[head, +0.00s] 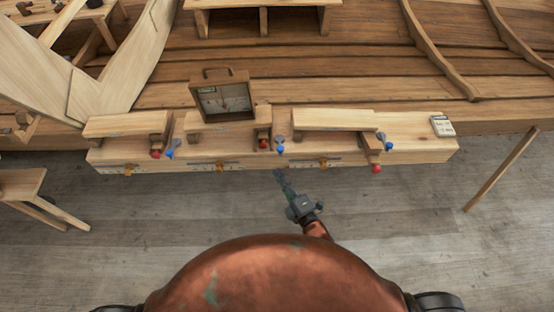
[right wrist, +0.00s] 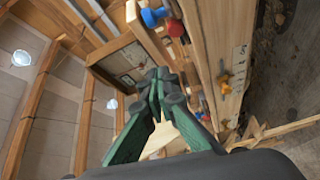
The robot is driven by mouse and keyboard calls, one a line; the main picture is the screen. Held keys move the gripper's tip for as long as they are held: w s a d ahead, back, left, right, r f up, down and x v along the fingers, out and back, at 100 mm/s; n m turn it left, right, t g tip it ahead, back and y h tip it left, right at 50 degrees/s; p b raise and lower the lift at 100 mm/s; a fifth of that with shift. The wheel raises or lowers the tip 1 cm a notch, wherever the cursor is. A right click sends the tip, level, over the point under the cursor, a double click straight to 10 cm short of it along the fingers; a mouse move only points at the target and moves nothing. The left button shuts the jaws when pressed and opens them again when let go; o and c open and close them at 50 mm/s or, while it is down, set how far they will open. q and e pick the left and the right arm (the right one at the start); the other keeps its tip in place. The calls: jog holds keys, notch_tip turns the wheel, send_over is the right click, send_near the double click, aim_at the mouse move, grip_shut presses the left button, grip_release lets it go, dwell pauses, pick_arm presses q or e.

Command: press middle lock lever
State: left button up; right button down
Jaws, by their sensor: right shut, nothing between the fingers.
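A wooden bench rail (head: 400,155) carries three small orange levers on its front face, at the left (head: 129,169), in the middle (head: 220,166) and at the right (head: 323,163). A red knob (head: 263,144) and a blue knob (head: 280,149) stand on the rail right of the middle lever. My right gripper (head: 279,174) is shut and empty, apart from the rail and just in front of it, right of the middle lever. The right wrist view shows its green fingers (right wrist: 158,85) together, with an orange lever (right wrist: 224,80) to their right. My left gripper is not in view.
A wooden-framed gauge box (head: 223,99) stands on the rail behind the middle lever. More red and blue knobs stand at the left (head: 156,154) and right (head: 376,168). A small label card (head: 442,126) is at the right end. The floor in front is clear.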

jog(key=w+p, duration=0.1)
jog(key=w, duration=0.2)
jog(key=w+p, duration=0.1)
jog(key=w, duration=0.2)
jog(key=w+p, duration=0.1)
jog(key=w, duration=0.2)
jog(key=shift+w+a, duration=0.15)
jog(key=shift+a, duration=0.25)
jog(key=shift+d, duration=0.2)
